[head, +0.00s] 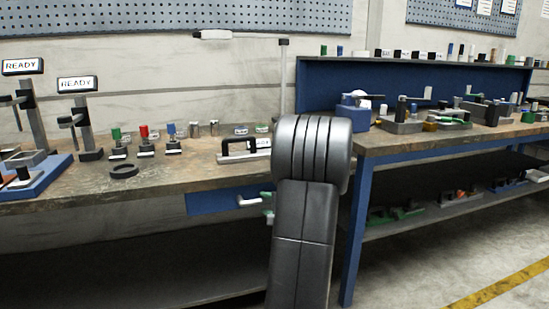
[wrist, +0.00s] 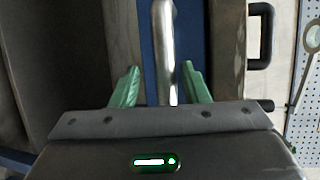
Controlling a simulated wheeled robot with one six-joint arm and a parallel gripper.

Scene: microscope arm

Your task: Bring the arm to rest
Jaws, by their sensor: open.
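My arm stands in the middle of the head view, and its dark links hide most of my gripper. The green fingers of my gripper (head: 267,205) show just left of the arm, by a silver drawer handle (head: 249,201) on a blue drawer front (head: 207,204) under the bench. In the wrist view my gripper (wrist: 160,72) is open, its green fingers spread on either side of the silver handle (wrist: 163,40). The fingers look apart from the handle. The blue drawer front (wrist: 190,25) lies behind it.
The left bench (head: 195,172) holds two stands with READY signs (head: 77,84), a black ring (head: 124,170), several small colored parts and a black-handled piece (head: 245,150). The right blue bench (head: 430,150) is crowded with fixtures. Open floor (head: 420,270) lies at front right.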

